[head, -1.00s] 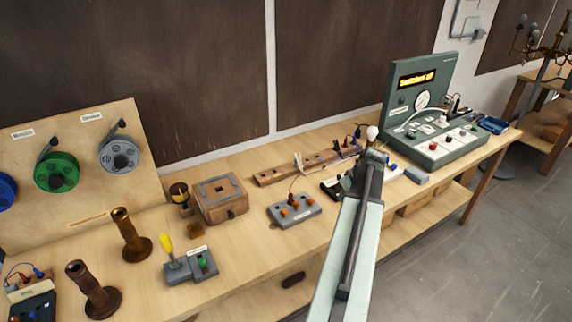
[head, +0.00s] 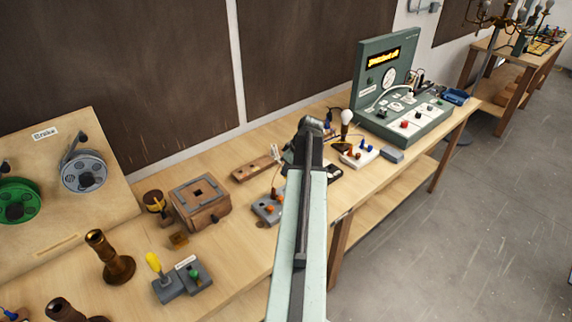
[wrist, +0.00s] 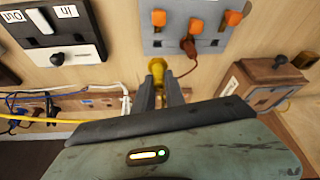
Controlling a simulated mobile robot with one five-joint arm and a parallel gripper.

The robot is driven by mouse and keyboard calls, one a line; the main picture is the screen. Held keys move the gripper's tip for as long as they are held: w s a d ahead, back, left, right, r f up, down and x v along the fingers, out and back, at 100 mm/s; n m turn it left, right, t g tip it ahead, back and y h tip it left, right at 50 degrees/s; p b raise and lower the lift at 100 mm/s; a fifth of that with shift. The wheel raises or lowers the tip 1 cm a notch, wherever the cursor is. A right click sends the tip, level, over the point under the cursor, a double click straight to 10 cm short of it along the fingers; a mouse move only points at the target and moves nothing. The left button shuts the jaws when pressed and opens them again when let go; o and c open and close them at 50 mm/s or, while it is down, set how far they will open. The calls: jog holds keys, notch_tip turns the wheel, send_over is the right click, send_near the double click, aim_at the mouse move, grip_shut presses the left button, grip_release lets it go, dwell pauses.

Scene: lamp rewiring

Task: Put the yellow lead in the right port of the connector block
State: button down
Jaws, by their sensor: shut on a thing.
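The connector block (wrist: 175,43) is a grey block with orange levers at the top of the wrist view. In the head view the connector block (head: 266,210) is partly behind my arm. A brown lead (wrist: 188,46) reaches its middle port. My gripper (wrist: 160,88) is shut on the yellow lead (wrist: 157,66), whose end shows between the fingertips. The yellow end appears close to the block's near edge, below the lever on the picture's left; I cannot tell whether it touches. In the head view my arm hides the gripper.
A wooden box (head: 200,202) stands left of the block, and a wooden rail (head: 255,168) lies behind it. Several loose wires (wrist: 60,105) lie at the wrist view's left. A white base with a bulb (head: 357,154) and a green test console (head: 405,120) stand to the right.

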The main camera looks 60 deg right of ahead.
jog(key=shift+w+a+r, duration=0.2)
jog(key=shift+w, duration=0.15)
notch_tip(320, 180, down, 7)
jog(key=b, duration=0.6)
jog(key=shift+s+r+b, duration=0.1)
jog(key=shift+r+b, duration=0.1)
jog(key=shift+b, duration=0.1)
jog(key=shift+f+b, duration=0.45)
dwell(0.6)
jog(key=c, duration=1.3)
grip_release()
jog(key=p+v, duration=0.7)
jog(key=shift+s+r, duration=0.2)
jog(key=shift+r, duration=0.15)
